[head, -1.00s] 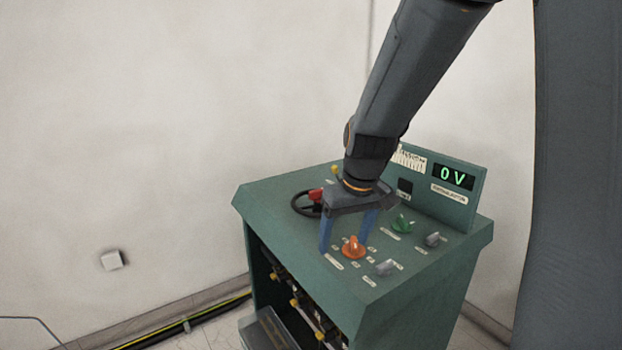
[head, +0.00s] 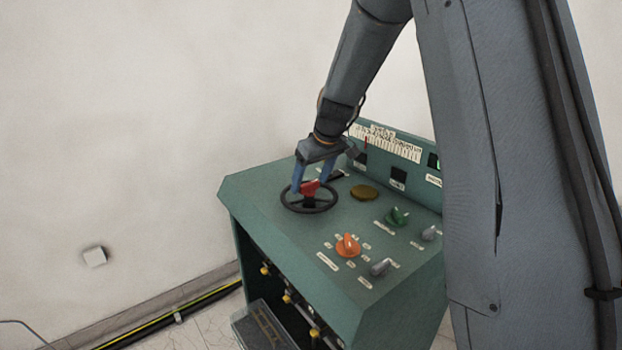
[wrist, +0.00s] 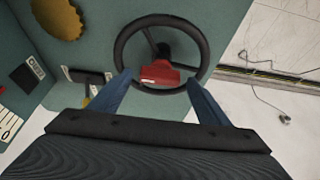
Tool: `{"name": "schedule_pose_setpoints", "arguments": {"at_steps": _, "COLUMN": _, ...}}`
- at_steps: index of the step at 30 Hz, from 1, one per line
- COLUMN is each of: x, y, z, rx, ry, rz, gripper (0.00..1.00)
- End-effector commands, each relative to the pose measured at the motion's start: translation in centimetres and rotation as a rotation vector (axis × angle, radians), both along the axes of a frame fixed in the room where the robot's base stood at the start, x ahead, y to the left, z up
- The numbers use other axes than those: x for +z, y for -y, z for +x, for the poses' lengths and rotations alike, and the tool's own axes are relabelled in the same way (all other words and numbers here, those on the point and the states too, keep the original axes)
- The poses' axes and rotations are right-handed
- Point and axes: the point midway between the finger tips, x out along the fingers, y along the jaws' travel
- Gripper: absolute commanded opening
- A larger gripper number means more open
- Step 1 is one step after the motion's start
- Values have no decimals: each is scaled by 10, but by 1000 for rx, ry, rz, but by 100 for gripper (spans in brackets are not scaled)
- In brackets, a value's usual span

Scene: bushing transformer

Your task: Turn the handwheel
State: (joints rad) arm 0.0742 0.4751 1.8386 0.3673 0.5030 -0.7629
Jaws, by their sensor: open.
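The black handwheel (head: 287,204) lies on the left part of the green console top, with a red part (head: 311,188) at its middle. In the wrist view the handwheel (wrist: 121,46) shows as a ring with spokes, and the red part (wrist: 160,72) sits between the fingertips. My gripper (head: 311,190) is over the wheel with its two blue fingers on either side of the red part. In the wrist view my gripper (wrist: 159,80) is open, with gaps visible between the fingertips and the red part. Whether a finger touches the rim I cannot tell.
The green console (head: 262,185) carries an orange knob (head: 347,246), a green knob (head: 398,215), grey knobs (head: 381,267) and a brass disc (head: 364,193). An upright panel (head: 430,165) stands behind. My arm covers the console's right side. A wall is close behind.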

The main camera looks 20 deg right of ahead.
Motion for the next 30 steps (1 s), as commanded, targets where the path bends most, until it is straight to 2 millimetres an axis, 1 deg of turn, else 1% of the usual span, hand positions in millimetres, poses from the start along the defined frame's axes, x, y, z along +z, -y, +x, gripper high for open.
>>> {"name": "schedule_pose_setpoints", "arguments": {"at_steps": 4, "x": -6, "y": 0, "z": 2, "rx": -1, "ry": 0, "rz": -1, "gripper": 70}}
{"name": "schedule_pose_setpoints", "arguments": {"at_steps": 11, "x": -7, "y": 0, "z": 3, "rx": -1, "ry": 0, "rz": -1, "gripper": 70}}
{"name": "schedule_pose_setpoints", "arguments": {"at_steps": 12, "x": -7, "y": 0, "z": 3, "rx": -1, "ry": 0, "rz": -1, "gripper": 69}}
{"name": "schedule_pose_setpoints", "arguments": {"at_steps": 14, "x": -7, "y": 0, "z": 3, "rx": -2, "ry": 0, "rz": 0, "gripper": 58}}
{"name": "schedule_pose_setpoints", "arguments": {"at_steps": 15, "x": -7, "y": 0, "z": 3, "rx": -2, "ry": 0, "rz": 0, "gripper": 52}}
{"name": "schedule_pose_setpoints", "arguments": {"at_steps": 22, "x": -7, "y": 0, "z": 2, "rx": -2, "ry": 0, "rz": 0, "gripper": 13}}
{"name": "schedule_pose_setpoints", "arguments": {"at_steps": 23, "x": -7, "y": 0, "z": 3, "rx": -2, "ry": 0, "rz": 0, "gripper": 11}}
{"name": "schedule_pose_setpoints", "arguments": {"at_steps": 30, "x": -7, "y": 7, "z": 3, "rx": 15, "ry": 2, "rz": 0, "gripper": 11}}
